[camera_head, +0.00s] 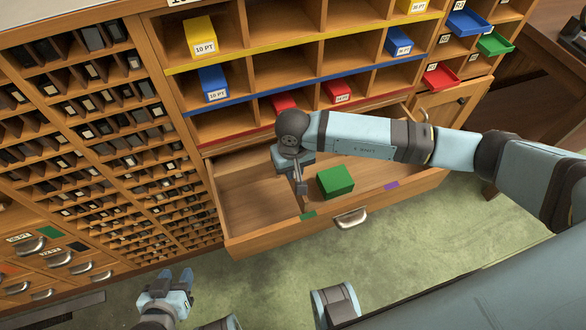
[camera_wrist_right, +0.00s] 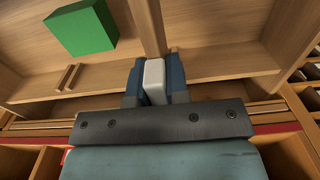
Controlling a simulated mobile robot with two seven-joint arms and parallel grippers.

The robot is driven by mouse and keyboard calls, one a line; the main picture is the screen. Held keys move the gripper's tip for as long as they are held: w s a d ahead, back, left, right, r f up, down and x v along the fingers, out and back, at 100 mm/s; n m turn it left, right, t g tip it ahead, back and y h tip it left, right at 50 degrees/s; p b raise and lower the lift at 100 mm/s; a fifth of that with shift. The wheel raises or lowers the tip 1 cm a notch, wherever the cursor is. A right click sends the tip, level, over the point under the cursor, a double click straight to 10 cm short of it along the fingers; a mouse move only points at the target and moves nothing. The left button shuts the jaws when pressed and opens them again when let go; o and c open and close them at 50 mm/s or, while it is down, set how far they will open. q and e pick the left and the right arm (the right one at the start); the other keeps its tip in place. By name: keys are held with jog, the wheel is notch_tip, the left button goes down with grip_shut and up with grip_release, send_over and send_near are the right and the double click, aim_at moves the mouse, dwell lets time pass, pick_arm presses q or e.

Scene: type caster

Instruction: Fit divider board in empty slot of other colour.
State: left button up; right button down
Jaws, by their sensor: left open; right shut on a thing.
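My right gripper (camera_head: 301,187) is inside the open drawer (camera_head: 255,238) and shut on the wooden divider board. In the right wrist view the divider board (camera_wrist_right: 147,27) extends away from the fingers (camera_wrist_right: 154,80); in the head view the gripper mostly hides it. The board lines up roughly with the green mark (camera_head: 308,215) on the drawer's front rim. A purple mark (camera_head: 391,185) lies further right on that rim. In the wrist view, a pair of short wooden rails (camera_wrist_right: 68,78) forms an empty slot left of the board. My left gripper (camera_head: 176,281) is open and empty, below and left of the drawer.
A green block (camera_head: 335,180) lies in the drawer right of my right gripper, and in the wrist view (camera_wrist_right: 82,28). The drawer's left part is clear. Above stand shelves with yellow, blue and red boxes (camera_head: 198,38). A rack of small compartments (camera_head: 90,100) stands at left.

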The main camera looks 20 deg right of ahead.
pick_arm(q)
jog(key=shift+a+f, duration=0.15)
jog(key=shift+a, duration=0.05)
jog(key=shift+d+f+b, duration=0.1)
jog(key=shift+f+b, duration=0.15)
jog(key=shift+b, duration=0.05)
jog(key=shift+d+r, duration=0.15)
jog(key=shift+d, duration=0.05)
dwell(0.5)
jog(key=shift+a+r, duration=0.15)
jog(key=shift+r, duration=0.2)
jog(key=shift+f+b, duration=0.15)
jog(key=shift+b, duration=0.15)
pick_arm(e)
jog(key=shift+f, duration=0.3)
pick_arm(q)
jog(key=shift+w+b, duration=0.1)
jog(key=shift+b, duration=0.3)
pick_arm(e)
jog(key=shift+f, duration=0.45)
pick_arm(q)
jog(key=shift+f+b, duration=0.45)
jog(key=shift+b, duration=0.25)
pick_arm(e)
jog(key=shift+f, duration=0.8)
